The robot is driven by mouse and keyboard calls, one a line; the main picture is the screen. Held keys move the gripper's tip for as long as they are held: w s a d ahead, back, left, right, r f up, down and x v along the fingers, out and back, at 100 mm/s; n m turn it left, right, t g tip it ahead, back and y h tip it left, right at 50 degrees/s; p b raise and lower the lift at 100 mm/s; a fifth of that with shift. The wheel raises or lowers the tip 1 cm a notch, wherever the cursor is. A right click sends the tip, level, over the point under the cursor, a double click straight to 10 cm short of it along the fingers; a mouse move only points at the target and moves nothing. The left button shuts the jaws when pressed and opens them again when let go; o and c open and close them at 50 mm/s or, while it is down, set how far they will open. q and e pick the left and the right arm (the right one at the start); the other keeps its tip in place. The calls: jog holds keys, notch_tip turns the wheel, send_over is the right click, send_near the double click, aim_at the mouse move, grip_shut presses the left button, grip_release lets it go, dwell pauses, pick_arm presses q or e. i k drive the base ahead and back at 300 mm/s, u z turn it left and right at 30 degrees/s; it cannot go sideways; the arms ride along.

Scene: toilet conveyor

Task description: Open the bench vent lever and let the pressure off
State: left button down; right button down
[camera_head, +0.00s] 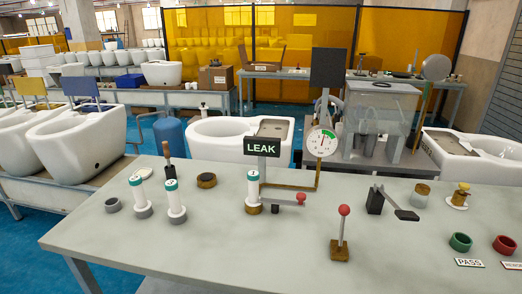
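A bench (110,247) fills the foreground. A lever with a red ball (344,210) stands roughly upright on a wooden block near the front. A second, grey lever (286,200) with a small red knob lies level beside a white cylinder with a teal top (253,188). A dark lever-like bar (402,208) slopes from a black block at the right. I cannot tell which is the vent lever, as none is labelled. A round white gauge (321,142) stands on a pipe behind; its reading is too small to tell. Neither gripper is in view.
A black LEAK sign (262,147) stands by the gauge. Two more teal-topped cylinders (176,205) stand at left. The front left of the bench is clear.

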aim_at(344, 210)
jog(key=k, duration=0.5)
jog(key=u, duration=1.85)
jog(key=i, duration=1.15)
jog(key=z, duration=2.1)
